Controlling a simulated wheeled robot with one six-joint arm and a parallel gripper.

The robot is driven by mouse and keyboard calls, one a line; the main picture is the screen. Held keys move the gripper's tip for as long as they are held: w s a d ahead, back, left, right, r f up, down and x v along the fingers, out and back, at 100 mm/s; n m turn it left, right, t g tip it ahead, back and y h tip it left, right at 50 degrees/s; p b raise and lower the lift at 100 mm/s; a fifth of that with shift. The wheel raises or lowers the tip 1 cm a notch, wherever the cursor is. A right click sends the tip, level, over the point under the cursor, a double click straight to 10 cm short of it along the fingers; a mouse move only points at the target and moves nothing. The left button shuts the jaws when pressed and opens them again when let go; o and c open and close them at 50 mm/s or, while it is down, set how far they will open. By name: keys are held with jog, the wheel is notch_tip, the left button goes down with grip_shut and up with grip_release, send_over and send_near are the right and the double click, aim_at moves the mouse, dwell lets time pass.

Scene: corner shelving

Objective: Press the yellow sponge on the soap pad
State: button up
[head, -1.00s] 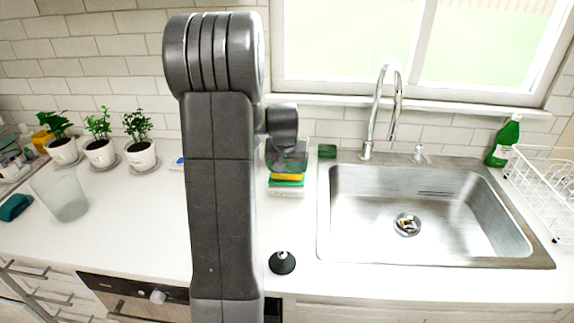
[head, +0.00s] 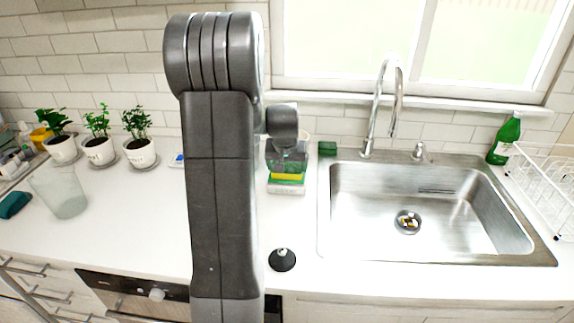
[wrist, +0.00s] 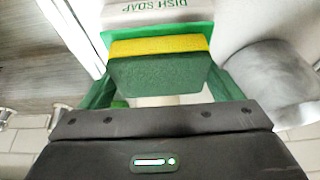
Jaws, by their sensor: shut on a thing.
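The yellow sponge (head: 287,177) with a dark green scouring side is held in my gripper (wrist: 160,74); the green fingers close on its two sides. In the wrist view the sponge (wrist: 158,47) shows its yellow layer towards the soap pad. The soap pad (wrist: 158,31) is a green top on a white block marked DISH SOAP; this block also shows in the head view (head: 286,188), left of the sink. The sponge is right at the pad; whether they touch is hard to tell. My arm hides part of the counter.
The steel sink (head: 420,205) and faucet (head: 388,110) lie to the right. A black-based object (head: 282,261) stands on the counter in front of the soap block. Potted plants (head: 99,150) and a glass (head: 62,190) stand left.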

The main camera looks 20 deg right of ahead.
aim_at(287, 166)
jog(key=shift+f+b, duration=0.4)
jog(key=shift+f, duration=0.1)
dwell(1.6)
jog(key=shift+r, duration=0.15)
jog(key=shift+r+p, duration=2.25)
jog(key=shift+r, duration=1.2)
